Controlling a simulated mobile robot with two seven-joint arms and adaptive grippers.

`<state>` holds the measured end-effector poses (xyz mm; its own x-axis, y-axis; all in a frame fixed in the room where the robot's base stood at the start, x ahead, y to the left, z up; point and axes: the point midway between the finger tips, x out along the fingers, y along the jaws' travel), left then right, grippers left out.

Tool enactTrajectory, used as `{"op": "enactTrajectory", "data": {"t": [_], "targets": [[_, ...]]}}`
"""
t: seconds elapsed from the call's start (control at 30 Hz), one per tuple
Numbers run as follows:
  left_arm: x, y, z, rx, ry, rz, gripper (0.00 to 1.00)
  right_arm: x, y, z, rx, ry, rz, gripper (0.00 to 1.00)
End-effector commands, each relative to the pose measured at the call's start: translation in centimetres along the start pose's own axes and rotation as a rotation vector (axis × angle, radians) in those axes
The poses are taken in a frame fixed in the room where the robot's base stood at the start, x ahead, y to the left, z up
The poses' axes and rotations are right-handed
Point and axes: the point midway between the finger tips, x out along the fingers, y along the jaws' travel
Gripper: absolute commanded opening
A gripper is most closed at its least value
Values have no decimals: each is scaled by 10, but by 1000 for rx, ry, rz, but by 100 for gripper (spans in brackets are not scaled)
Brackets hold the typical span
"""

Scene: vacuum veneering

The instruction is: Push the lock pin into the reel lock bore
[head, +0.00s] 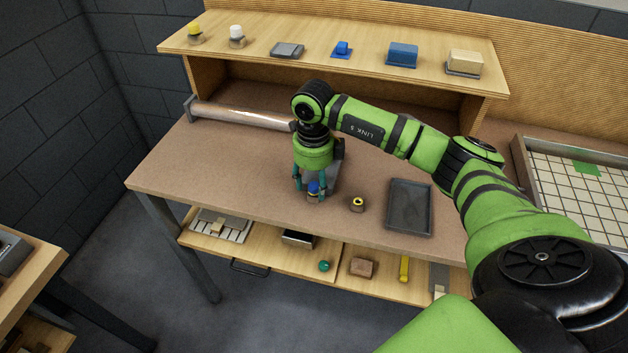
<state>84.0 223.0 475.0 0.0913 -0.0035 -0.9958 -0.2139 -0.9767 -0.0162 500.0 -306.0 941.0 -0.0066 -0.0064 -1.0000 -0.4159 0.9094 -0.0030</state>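My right gripper (311,189) points down over the front part of the brown worktop. Its fingers stand apart on either side of a small blue-topped piece (314,188) that sits in a small holder; no firm contact shows. This piece may be the lock pin, but it is too small and partly hidden to be sure. A long, pale, shiny roll (240,116) lies across the back left of the worktop between end brackets, its right end close behind my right arm. I cannot make out the reel lock bore. My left gripper is out of view.
A small block with a yellow ring (357,204) and a dark tray (408,207) lie right of the gripper. A shelf (320,56) with several small items stands behind. An open drawer (225,250) is below the front edge. The worktop's left part is clear.

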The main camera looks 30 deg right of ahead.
Motion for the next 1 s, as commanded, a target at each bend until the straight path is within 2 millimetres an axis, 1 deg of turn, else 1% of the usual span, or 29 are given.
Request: {"op": "enactTrajectory", "data": {"t": [0.17, 0.27, 0.37, 0.6, 0.7, 0.83, 1.0], "targets": [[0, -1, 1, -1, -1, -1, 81, -2, 0, 0, 0, -1, 0, 52], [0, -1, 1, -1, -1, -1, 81, -11, -1, 1, 0, -3, -2, 52], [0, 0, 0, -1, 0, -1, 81, -28, -1, 1, -1, -5, -3, 52], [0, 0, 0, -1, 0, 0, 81, -80, 0, 1, -1, -5, -3, 52], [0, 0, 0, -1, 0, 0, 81, -98, 0, 0, -1, -4, -2, 52], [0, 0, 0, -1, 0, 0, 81, -113, 0, 0, 0, -2, -1, 52], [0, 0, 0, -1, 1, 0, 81, -120, 0, 0, 0, 0, 0, 52]]}}
